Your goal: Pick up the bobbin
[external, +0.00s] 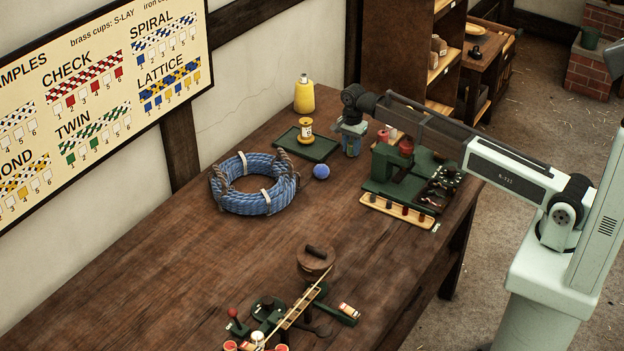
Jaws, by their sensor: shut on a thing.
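My gripper (352,151) is at the back of the bench, pointing down, between the green tray and the green machine. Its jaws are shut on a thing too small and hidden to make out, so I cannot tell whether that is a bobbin. A yellow-ended bobbin or spool (305,131) stands upright on the green tray (318,152), left of my gripper and apart from it.
A blue rope coil (253,183) and a blue ball (321,171) lie left of my gripper. A yellow bottle (304,95) stands behind the tray. The green machine (390,180) and a wooden peg rack (398,210) are close on the right. The bench's middle is clear.

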